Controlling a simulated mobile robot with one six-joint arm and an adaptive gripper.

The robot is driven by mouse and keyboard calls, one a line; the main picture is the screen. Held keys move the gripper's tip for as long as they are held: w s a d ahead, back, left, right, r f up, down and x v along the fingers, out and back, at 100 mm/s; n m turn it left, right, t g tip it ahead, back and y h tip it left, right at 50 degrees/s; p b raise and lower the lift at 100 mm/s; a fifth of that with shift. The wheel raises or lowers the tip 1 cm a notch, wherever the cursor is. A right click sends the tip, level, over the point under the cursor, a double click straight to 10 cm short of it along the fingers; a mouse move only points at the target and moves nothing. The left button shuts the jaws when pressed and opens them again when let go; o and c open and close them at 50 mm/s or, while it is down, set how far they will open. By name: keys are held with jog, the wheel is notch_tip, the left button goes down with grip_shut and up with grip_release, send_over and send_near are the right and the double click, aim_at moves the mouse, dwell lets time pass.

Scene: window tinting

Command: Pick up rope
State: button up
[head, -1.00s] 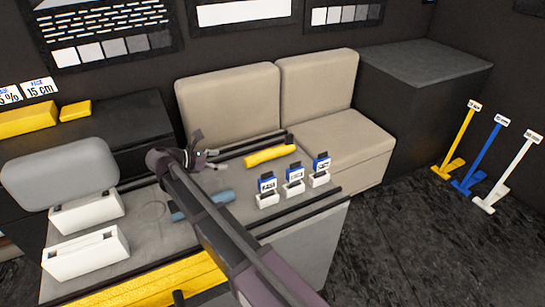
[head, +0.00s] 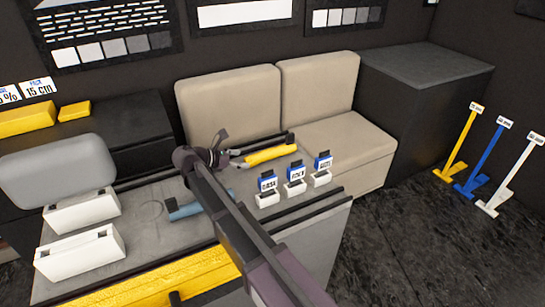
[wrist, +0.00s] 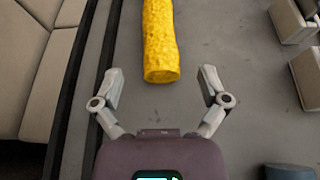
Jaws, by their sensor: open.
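A thick yellow length with a rough surface, taken as the rope (head: 270,155), lies on the grey worktop near its back edge. In the wrist view the rope (wrist: 160,38) runs up from the middle and out of the top edge. My gripper (head: 222,149) is just left of the rope's near end in the head view. In the wrist view my gripper (wrist: 160,75) has its fingers spread, one on each side of the rope's near end, and holds nothing. I cannot tell the height between the fingers and the rope.
Black rails (wrist: 87,90) run beside the rope, with a beige sofa (head: 230,100) beyond. Several small white stands (head: 295,188) with blue cards are to the right. A blue-grey cylinder (head: 185,208) and white boxes (head: 80,252) are on the worktop's left.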

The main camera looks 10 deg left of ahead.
aim_at(256, 159)
jog(key=shift+w+d+f, duration=0.15)
jog(key=shift+w+d, duration=0.05)
jog(key=shift+d, duration=0.1)
jog(key=shift+b+x, duration=1.05)
jog(key=shift+x, duration=1.55)
jog(key=shift+c, duration=0.2)
jog(key=shift+a, duration=0.1)
jog(key=c, duration=1.2)
